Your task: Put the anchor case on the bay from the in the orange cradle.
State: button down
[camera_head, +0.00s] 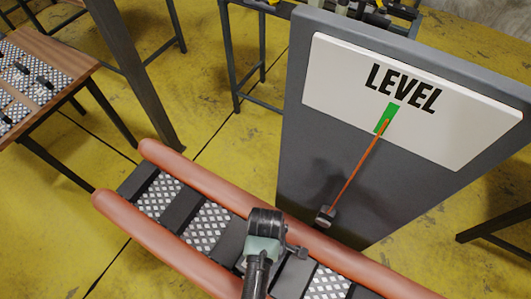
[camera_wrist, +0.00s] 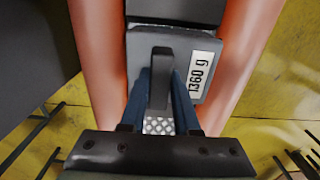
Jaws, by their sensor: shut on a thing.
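The orange cradle (camera_head: 165,233) has two long rounded orange tubes with dark blocks and diamond-plate bays between them. Its tubes flank the wrist view (camera_wrist: 95,50). A grey case (camera_wrist: 203,85) labelled "1360 g" with a dark upright handle (camera_wrist: 160,80) lies between the tubes in that view. My gripper (camera_wrist: 162,88) has its blue fingers shut on this handle. I cannot tell whether the case rests on the bay or hangs just above it. In the head view my wrist is over the middle of the cradle and hides the fingers.
A grey board (camera_head: 300,150) stands behind the cradle with a white "LEVEL" panel (camera_head: 330,75). Its orange needle (camera_head: 357,172) points at the green mark. A wood-edged table (camera_head: 60,55) with diamond plate and several black handles stands at left. Yellow floor lies between.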

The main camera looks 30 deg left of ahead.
jog(key=shift+w+r, duration=0.1)
jog(key=c, duration=0.6)
grip_release()
jog(key=shift+o, duration=0.2)
jog(key=shift+s+f, duration=0.2)
notch_tip(320, 180, up, 13)
jog(key=p, duration=0.1)
jog(key=shift+w+r, duration=0.1)
